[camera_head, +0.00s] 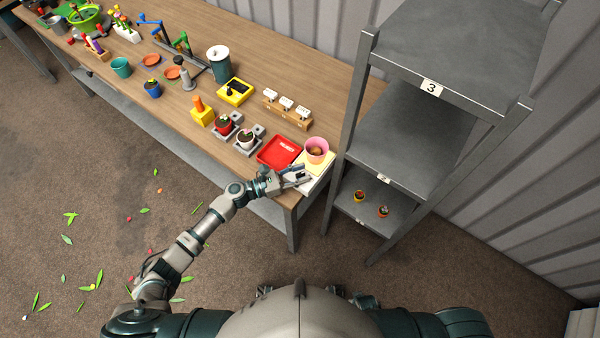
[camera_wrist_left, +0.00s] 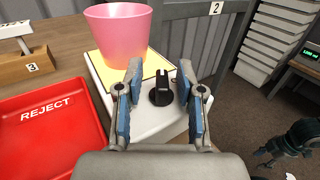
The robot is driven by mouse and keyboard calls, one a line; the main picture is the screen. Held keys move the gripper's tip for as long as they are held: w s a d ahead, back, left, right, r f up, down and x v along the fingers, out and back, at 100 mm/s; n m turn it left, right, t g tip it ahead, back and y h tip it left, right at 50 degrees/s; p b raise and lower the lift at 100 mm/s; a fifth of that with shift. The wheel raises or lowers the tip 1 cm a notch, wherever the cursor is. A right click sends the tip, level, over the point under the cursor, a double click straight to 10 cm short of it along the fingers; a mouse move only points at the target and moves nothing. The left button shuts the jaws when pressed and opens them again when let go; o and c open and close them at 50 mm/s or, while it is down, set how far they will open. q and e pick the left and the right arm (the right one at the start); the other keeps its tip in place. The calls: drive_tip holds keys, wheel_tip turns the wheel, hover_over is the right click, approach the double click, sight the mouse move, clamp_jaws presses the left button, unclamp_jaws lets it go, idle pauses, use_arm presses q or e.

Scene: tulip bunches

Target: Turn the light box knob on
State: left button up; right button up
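The light box (camera_wrist_left: 172,116) is a white box with a lit yellowish top, at the right end of the bench; it also shows in the head view (camera_head: 313,186). Its black knob (camera_wrist_left: 161,91) sits on the near part of the box, with its grip ridge pointing roughly away from me. My left gripper (camera_wrist_left: 158,88) is open, with one blue-padded finger on each side of the knob; I see gaps between pads and knob. In the head view the left gripper (camera_head: 297,176) is over the box's near edge. My right gripper is not in view.
A pink pot (camera_wrist_left: 118,37) stands on the light box just beyond the left finger. A red REJECT tray (camera_wrist_left: 52,128) lies to the left. A grey shelf rack (camera_head: 400,150) stands close on the right. The floor in front of the bench holds scattered leaves.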

use_arm(q)
drive_tip(key=v, duration=1.2)
